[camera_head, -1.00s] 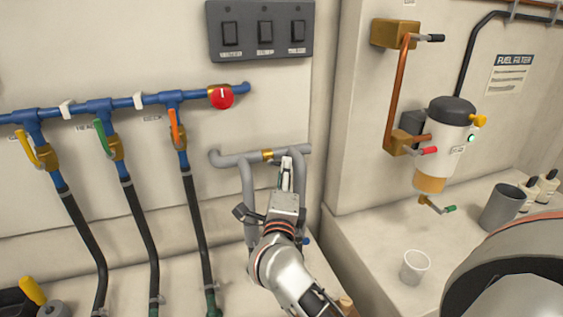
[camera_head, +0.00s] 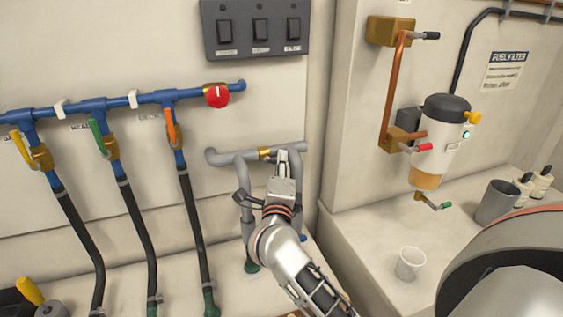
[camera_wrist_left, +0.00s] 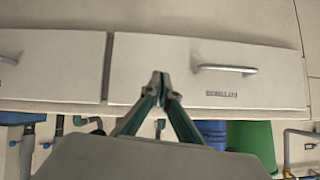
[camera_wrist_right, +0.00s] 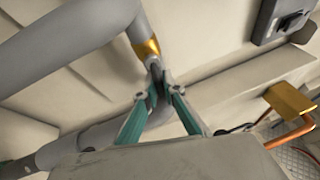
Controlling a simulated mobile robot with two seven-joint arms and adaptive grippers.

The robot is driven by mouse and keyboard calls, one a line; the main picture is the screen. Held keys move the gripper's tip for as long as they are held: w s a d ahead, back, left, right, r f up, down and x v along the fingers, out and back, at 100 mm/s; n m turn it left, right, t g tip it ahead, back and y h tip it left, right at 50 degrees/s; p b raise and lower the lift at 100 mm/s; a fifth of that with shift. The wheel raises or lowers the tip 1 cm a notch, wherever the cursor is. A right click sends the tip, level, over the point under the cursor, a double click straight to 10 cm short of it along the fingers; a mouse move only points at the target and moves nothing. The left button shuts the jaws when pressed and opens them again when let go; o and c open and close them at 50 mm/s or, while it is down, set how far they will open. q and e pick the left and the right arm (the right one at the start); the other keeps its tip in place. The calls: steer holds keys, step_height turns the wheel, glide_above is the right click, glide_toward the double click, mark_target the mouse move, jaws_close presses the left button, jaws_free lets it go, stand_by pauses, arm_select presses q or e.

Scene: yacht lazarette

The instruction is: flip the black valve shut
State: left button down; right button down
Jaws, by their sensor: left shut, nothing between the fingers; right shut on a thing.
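A grey pipe (camera_head: 232,159) with a brass collar (camera_head: 265,153) runs along the wall; grey legs drop from it. My right gripper (camera_head: 282,157) is at this pipe, just right of the collar. In the right wrist view its fingertips (camera_wrist_right: 157,88) are shut on a small dark piece beside the collar (camera_wrist_right: 147,47); it may be the black valve's handle, mostly hidden by the fingers. Another black-handled lever (camera_head: 427,36) sits on the brass block at upper right, apart from the gripper. My left gripper (camera_wrist_left: 160,84) is shut and empty, in front of pale drawers in the left wrist view.
A switch panel (camera_head: 257,58) hangs above the pipe. Blue piping with yellow, green and orange levers and a red knob (camera_head: 217,96) is to the left. The fuel filter (camera_head: 438,140), a white cup (camera_head: 410,263) and a grey cup (camera_head: 496,202) are to the right.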

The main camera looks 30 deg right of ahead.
steer(key=shift+m, duration=0.3)
steer(key=m, duration=0.1)
steer(key=m+g, duration=0.1)
steer(key=shift+a+f+m+y, duration=0.15)
steer(key=shift+f+m+y, duration=0.15)
steer(key=shift+f, duration=0.1)
arm_select(q)
steer(key=shift+w+d+r+t+h+b, duration=0.3)
steer(key=shift+w+d+r+b, duration=0.1)
steer(key=shift+w+d+b, duration=0.3)
arm_select(e)
steer(key=shift+w+a+f+m+g+y, duration=0.15)
steer(key=shift+a+f+m+g+y, duration=0.55)
steer(key=shift+m, duration=1.05)
steer(key=shift+w+a+f+m+g+y, duration=0.1)
steer(key=shift+a+m+y, duration=0.25)
steer(key=shift+m+y, duration=1.1)
steer(key=shift+w+a+f+m+g+y, duration=0.15)
steer(key=shift+a+f+m+g+y, duration=0.3)
steer(key=shift+m, duration=1.65)
arm_select(q)
steer(key=shift+s+d, duration=0.1)
arm_select(e)
steer(key=shift+a+r, duration=0.1)
arm_select(q)
steer(key=shift+f, duration=0.1)
